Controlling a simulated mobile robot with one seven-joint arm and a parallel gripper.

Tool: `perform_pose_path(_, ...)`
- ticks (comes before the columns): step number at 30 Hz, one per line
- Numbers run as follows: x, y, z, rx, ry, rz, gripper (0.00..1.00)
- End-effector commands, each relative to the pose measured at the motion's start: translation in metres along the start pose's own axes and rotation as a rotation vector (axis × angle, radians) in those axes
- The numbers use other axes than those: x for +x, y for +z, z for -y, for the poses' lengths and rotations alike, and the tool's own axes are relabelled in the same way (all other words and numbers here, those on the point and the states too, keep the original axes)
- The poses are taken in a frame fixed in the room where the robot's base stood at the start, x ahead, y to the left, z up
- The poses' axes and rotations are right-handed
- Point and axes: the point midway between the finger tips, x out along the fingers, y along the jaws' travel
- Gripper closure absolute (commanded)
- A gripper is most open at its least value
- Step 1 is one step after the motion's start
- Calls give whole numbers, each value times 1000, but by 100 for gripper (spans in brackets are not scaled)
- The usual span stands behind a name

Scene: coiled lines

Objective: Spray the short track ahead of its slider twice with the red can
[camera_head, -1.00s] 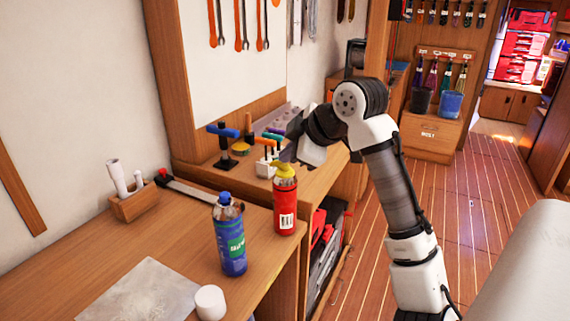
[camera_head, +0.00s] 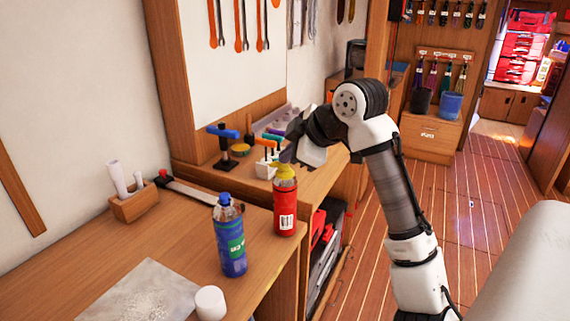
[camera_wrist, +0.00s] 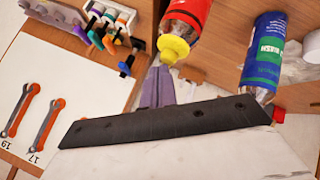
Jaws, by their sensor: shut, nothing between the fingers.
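The red can (camera_head: 286,208) with a yellow top stands upright near the right edge of the wooden bench. In the wrist view its red body (camera_wrist: 188,14) and yellow top (camera_wrist: 173,48) are just beyond the fingertips. My gripper (camera_wrist: 158,72) is shut and empty, close beside the yellow top; I cannot tell whether they touch. In the head view its tip (camera_head: 285,155) is just above and behind the can.
A blue can (camera_head: 229,243) stands left of the red can and in front of it. A white cylinder (camera_head: 210,303), a grey sheet (camera_head: 140,292) and a wooden holder (camera_head: 134,206) are on the bench. Colored-handled tools (camera_head: 270,148) stand behind my gripper. The bench's front left is clear.

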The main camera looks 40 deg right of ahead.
Motion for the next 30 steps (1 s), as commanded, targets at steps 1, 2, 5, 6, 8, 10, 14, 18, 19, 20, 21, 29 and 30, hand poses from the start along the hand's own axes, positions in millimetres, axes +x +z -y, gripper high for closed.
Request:
perform_pose_path(1,0,0,0,0,0,0,100)
perform_pose_path(2,0,0,0,0,0,0,100)
perform_pose_path(5,0,0,0,0,0,0,100)
perform_pose_path(6,0,0,0,0,0,0,100)
perform_pose_path(8,0,0,0,0,0,0,100)
perform_pose_path(10,0,0,0,0,0,0,100)
perform_pose_path(14,0,0,0,0,0,0,100)
perform_pose_path(18,1,1,1,0,0,0,100)
perform_pose_path(19,2,1,2,0,-1,-1,100)
perform_pose_path(20,3,2,2,0,-1,-1,100)
perform_pose_path(21,4,2,3,0,-2,-1,100)
perform_pose_path(29,7,5,5,1,-1,1,100)
perform_pose_path(30,7,5,5,1,-1,1,100)
